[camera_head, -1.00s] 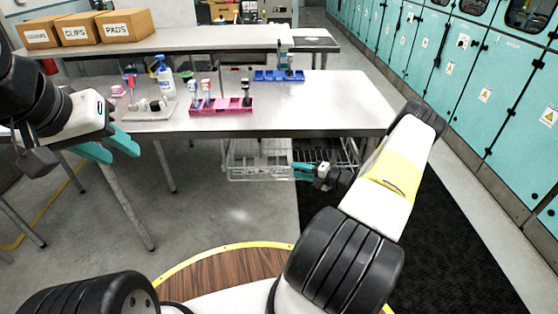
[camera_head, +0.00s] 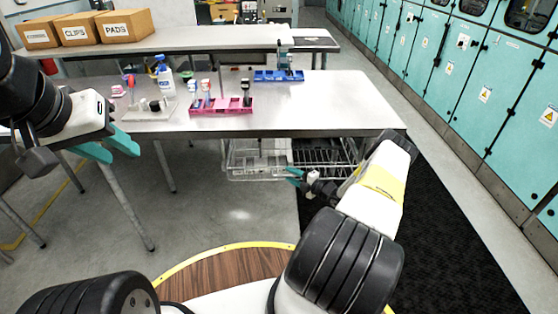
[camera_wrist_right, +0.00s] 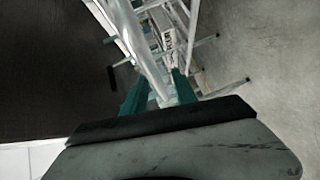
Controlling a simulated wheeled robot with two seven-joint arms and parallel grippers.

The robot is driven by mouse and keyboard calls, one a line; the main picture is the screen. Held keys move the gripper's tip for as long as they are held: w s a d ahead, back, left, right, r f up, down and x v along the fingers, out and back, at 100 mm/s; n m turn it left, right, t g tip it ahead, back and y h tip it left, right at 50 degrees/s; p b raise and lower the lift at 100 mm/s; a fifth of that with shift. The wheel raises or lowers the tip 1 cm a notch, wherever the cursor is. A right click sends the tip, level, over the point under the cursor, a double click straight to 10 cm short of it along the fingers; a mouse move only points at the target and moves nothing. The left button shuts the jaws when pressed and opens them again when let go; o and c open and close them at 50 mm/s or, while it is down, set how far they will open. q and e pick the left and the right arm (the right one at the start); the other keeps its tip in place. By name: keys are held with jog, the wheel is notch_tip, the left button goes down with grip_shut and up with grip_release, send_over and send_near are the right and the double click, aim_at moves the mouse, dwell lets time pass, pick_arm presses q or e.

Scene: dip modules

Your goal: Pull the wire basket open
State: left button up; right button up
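The wire basket (camera_head: 257,172) hangs under the front edge of the steel table, left of a darker wire rack. My right gripper (camera_head: 293,175) is at the basket's front right corner. In the right wrist view my right gripper (camera_wrist_right: 160,88) has its two teal fingers apart. A pale metal bar (camera_wrist_right: 138,45) runs down between them; whether they touch it I cannot tell. My left gripper (camera_head: 115,148) is open and empty, left of the table's front edge, far from the basket.
The table (camera_head: 320,105) carries a pink bin (camera_head: 220,107), a blue bin (camera_head: 278,76) and a spray bottle (camera_head: 164,78). The dark wire rack (camera_head: 325,160) is beside the basket. Table legs stand at left. The floor in front of the basket is clear.

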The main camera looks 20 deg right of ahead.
grip_shut()
dwell(1.4)
